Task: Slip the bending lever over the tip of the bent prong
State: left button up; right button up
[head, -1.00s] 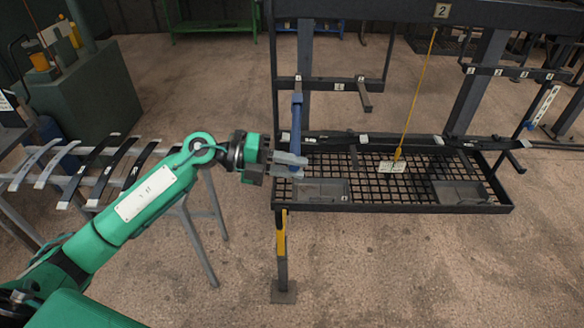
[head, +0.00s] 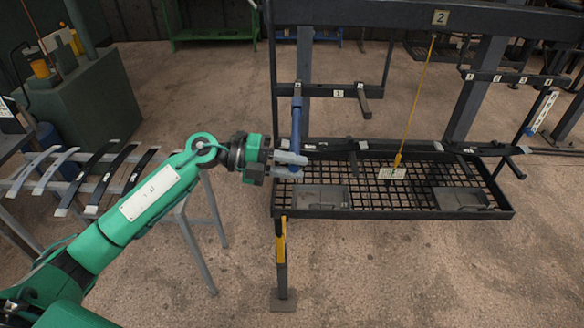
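The bending lever (head: 296,122) is a blue bar standing nearly upright at the left part of the rack. My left gripper (head: 291,165) is at its lower end, with one pale finger on either side and blue showing between them; it looks shut on the lever. The lever's upper end is at a dark prong (head: 298,90) near the left end of the bar labelled 1. From this angle I cannot tell whether the lever's end is around the prong's tip or only in front of it. A second prong (head: 364,106) sticks out to the right. My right gripper is not in view.
A mesh shelf (head: 400,212) with grey trays (head: 320,198) lies below the lever. A yellow rod (head: 415,100) slants down to a tag. A yellow-sleeved post (head: 281,245) stands in front. Dark curved strips (head: 110,175) lie on a stand at left.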

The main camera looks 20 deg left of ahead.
pick_arm(q)
jog(key=o, duration=0.4)
jog(key=shift+c, duration=0.2)
jog(key=shift+f, duration=0.1)
jog(key=shift+a, duration=0.1)
jog(key=shift+s+a+b, duration=0.1)
jog(key=shift+a+b, duration=0.15)
jog(key=shift+b, duration=0.05)
jog(key=b+v, duration=0.6)
jog(key=v, duration=0.7)
jog(key=shift+s, duration=0.1)
